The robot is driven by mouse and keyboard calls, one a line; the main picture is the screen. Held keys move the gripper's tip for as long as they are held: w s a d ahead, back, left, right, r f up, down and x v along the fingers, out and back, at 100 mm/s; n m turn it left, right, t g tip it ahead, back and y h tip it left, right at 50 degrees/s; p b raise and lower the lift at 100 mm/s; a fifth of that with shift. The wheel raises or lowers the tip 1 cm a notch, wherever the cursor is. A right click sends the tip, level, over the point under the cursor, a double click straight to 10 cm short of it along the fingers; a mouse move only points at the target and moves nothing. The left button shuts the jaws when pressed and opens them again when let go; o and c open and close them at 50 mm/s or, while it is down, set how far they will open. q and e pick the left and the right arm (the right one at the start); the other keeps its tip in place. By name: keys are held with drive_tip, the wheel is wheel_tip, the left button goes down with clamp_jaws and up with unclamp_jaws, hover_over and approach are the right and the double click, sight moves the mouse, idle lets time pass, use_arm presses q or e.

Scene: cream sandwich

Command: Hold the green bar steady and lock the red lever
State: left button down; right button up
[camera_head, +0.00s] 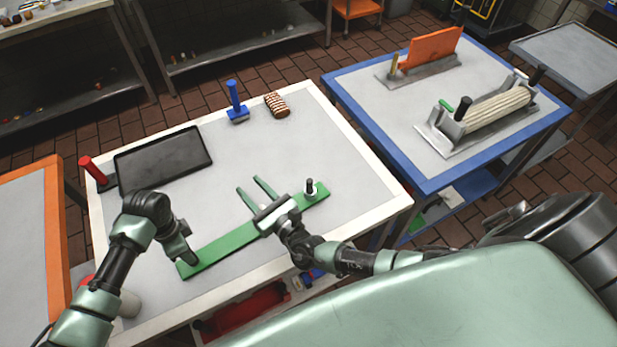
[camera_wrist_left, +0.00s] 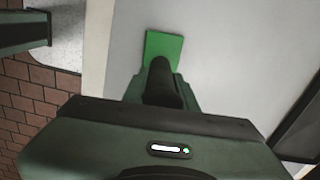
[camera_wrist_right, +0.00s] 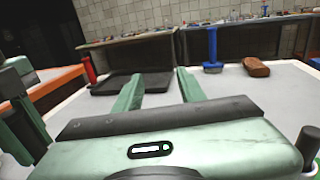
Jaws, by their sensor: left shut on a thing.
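The green bar (camera_head: 230,243) lies flat and slanted on the white-edged table, with a dark upright knob (camera_head: 310,186) near its right end. My left gripper (camera_head: 192,259) is at the bar's left end, shut on a dark round knob there (camera_wrist_left: 160,80); the green end (camera_wrist_left: 165,46) shows beyond it in the left wrist view. My right gripper (camera_head: 249,184) hangs over the middle of the bar, its fingers open and empty, pointing to the back of the table. A red handle (camera_head: 92,168), perhaps the red lever, stands at the left edge; it also shows in the right wrist view (camera_wrist_right: 89,69).
A black tray (camera_head: 163,160) lies beside the red handle. A blue-handled tool (camera_head: 235,98) and a brown striped roll (camera_head: 277,104) are at the back. A blue-edged table (camera_head: 400,150) with fixtures stands to the right. The table's middle is clear.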

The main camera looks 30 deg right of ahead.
drive_tip(key=s+d+r+m+h, duration=0.1)
drive_tip(key=s+d+r, duration=0.3)
drive_tip(key=s+r, duration=0.4)
drive_tip(key=s+d+r+m+h, duration=0.1)
drive_tip(key=s+d+r+h, duration=0.2)
drive_tip(key=s+r, duration=0.5)
wheel_tip(320, 180, up, 5)
drive_tip(key=shift+s+d+f+m, duration=0.1)
drive_tip(key=shift+s+d+m, duration=0.2)
drive_tip(key=shift+s+d, duration=0.1)
